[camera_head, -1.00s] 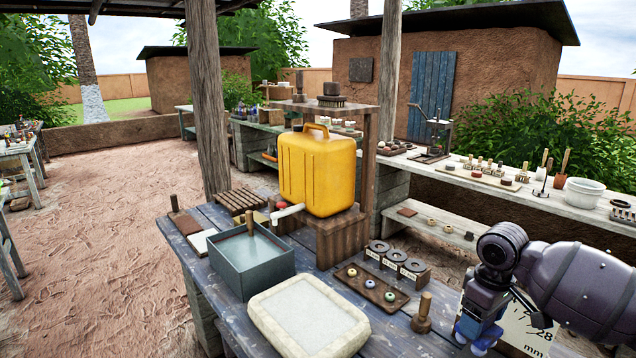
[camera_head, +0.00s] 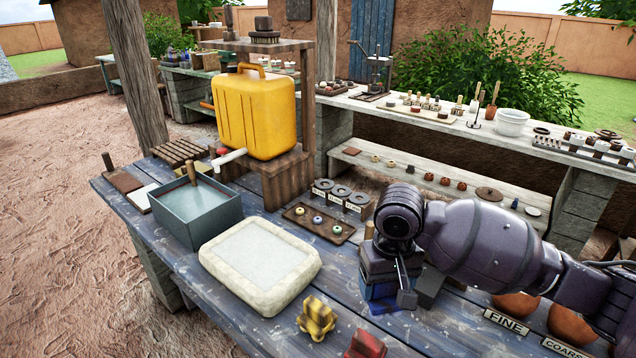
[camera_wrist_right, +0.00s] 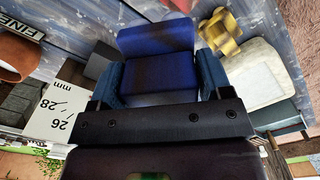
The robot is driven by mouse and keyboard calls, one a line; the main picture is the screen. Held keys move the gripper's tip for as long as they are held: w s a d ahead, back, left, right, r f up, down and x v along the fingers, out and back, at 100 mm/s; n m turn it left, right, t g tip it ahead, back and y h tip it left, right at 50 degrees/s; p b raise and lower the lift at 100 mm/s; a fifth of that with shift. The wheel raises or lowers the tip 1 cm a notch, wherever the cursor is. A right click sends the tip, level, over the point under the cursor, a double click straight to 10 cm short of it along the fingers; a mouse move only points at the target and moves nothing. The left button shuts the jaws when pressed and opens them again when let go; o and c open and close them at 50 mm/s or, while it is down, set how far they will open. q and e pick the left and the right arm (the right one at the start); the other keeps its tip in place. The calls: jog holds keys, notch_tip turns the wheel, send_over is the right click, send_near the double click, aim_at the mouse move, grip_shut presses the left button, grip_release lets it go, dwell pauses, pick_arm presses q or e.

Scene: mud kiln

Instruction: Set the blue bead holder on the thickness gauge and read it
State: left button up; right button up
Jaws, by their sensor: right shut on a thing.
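The blue bead holder (camera_wrist_right: 157,48) sits between the two fingers of my right gripper (camera_wrist_right: 160,78) in the right wrist view. In the head view my right gripper (camera_head: 388,298) points down over the blue table, with blue showing at its fingertips. Whether the holder touches anything below is hidden. The thickness gauge shows as a white scale plate (camera_wrist_right: 58,108) marked 26, 28 and mm, beside the gripper in the wrist view. In the head view I cannot make out its scale. My left gripper is out of view.
A yellow holder (camera_head: 316,318) and a red one (camera_head: 364,345) stand at the table's front. A pale stone tray (camera_head: 215,258), a grey water basin (camera_head: 183,226) and a bead board (camera_head: 343,238) lie left. FINE and COARSE labels (camera_head: 506,322) mark pots at right.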

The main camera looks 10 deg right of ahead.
jog(key=shift+w+r, duration=0.1)
jog(key=shift+r, duration=0.1)
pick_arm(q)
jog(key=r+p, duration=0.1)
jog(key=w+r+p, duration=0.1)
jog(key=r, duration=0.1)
pick_arm(e)
jog(key=w+d+f, duration=0.1)
jog(key=w+d, duration=1.2)
jog(key=d, duration=0.4)
jog(key=shift+d, duration=0.15)
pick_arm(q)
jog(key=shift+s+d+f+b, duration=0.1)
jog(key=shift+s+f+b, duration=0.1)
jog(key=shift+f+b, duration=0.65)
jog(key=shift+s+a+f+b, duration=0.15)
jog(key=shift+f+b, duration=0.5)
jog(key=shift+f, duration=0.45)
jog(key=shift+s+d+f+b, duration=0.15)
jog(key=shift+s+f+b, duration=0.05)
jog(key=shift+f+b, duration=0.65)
pick_arm(e)
jog(key=shift+f, duration=2.3)
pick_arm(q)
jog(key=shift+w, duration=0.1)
pick_arm(e)
jog(key=shift+s, duration=0.1)
